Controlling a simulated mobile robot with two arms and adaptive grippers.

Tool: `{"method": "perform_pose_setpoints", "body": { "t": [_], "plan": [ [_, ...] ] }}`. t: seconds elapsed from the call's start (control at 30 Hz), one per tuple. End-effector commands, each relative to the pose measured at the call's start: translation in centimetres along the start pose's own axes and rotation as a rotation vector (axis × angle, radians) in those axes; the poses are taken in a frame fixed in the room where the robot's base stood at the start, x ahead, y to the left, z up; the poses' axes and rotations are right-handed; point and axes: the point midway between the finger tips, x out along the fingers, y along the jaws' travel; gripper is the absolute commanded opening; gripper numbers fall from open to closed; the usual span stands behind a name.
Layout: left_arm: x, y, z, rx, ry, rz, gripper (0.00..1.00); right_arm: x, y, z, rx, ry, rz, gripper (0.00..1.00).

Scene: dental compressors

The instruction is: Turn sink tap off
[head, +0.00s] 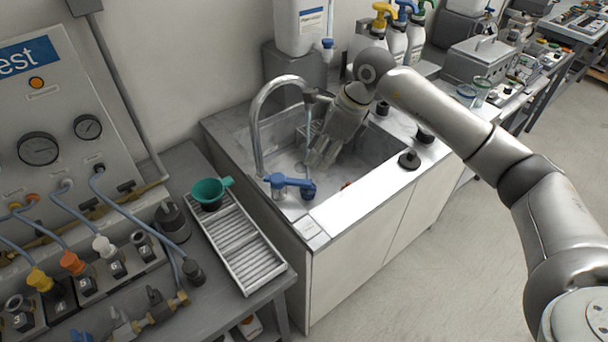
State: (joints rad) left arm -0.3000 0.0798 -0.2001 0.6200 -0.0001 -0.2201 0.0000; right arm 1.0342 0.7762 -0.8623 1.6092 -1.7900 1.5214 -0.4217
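The sink tap (257,125) is a tall curved metal spout at the left of the sink basin (376,158). Its blue lever handle (290,182) sits near the basin's front left. A thin pale-blue stream of water (308,125) falls from the spout end into the basin. My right gripper (320,161) points down over the basin, just right of the stream and behind the blue handle, apart from the handle. Its fingers are small and overlap in view, so their opening is unclear. I see nothing held. My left gripper is out of view.
A white jug (300,25) stands behind the sink, with pump bottles (395,40) to its right. Black knobs (409,159) sit on the right counter. A slatted tray (240,245) and green cup (209,192) lie on the left bench. The floor at right is clear.

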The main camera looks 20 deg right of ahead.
Motion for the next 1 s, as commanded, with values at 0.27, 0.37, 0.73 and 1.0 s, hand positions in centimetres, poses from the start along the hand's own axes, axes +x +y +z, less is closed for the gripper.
{"method": "perform_pose_setpoints", "body": {
  "t": [0.27, 0.37, 0.73, 1.0],
  "plan": [
    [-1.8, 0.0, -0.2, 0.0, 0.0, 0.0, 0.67, 5.2, 0.2, 0.2, 0.002, -0.001, 0.008, 0.38],
    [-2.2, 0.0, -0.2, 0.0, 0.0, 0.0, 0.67, 6.9, 0.3, 0.1, 0.002, -0.001, 0.007, 0.38],
    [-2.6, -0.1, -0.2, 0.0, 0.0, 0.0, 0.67, 9.4, 0.2, 0.1, 0.0, -0.003, 0.003, 0.38],
    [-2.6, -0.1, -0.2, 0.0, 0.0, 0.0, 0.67, 9.4, 0.2, 0.1, 0.0, -0.004, 0.003, 0.25]
  ]
}}
